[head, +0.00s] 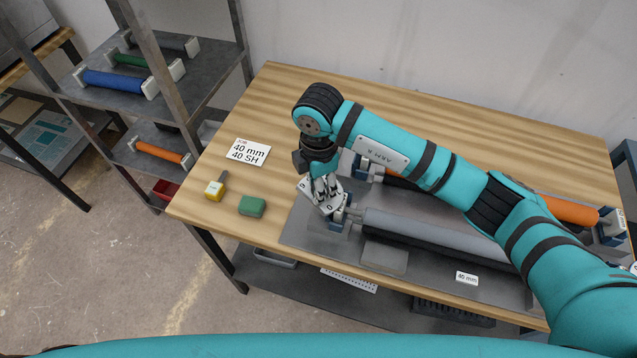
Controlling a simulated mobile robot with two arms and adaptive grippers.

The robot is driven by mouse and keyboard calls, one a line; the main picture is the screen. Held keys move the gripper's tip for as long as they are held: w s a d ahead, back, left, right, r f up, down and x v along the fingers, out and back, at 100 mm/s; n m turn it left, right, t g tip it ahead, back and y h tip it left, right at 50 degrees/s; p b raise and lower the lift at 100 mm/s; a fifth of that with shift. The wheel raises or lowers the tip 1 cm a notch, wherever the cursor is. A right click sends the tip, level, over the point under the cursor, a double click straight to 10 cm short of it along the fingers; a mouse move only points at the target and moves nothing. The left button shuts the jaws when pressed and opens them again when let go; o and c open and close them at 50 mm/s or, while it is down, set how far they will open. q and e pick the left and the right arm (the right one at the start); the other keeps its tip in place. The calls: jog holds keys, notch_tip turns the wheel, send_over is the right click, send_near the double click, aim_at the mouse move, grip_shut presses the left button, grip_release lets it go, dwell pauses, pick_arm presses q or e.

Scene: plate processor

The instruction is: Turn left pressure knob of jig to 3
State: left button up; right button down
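The jig is a dark grey base plate (300,232) on the wooden table, with a long grey roller (430,228) across it. At its left end is a blue and grey bearing block (335,222). A white dial plate with "0" marks (331,206) sits above this block and seems to belong to the left pressure knob. My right gripper (325,190) points down over this dial. Its fingers cover the knob, so its setting and any grip on it cannot be made out. My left gripper is out of view.
An orange roller (568,210) lies behind, partly hidden by my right arm. A "40 mm 40 SH" card (248,152), a yellow-and-grey tool (215,187) and a green block (252,205) lie left of the jig. A shelf (205,75) with coloured rollers stands at the left.

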jog(key=c, duration=0.9)
grip_release()
jog(key=shift+c, duration=0.2)
jog(key=shift+r, duration=0.15)
notch_tip(320, 180, up, 12)
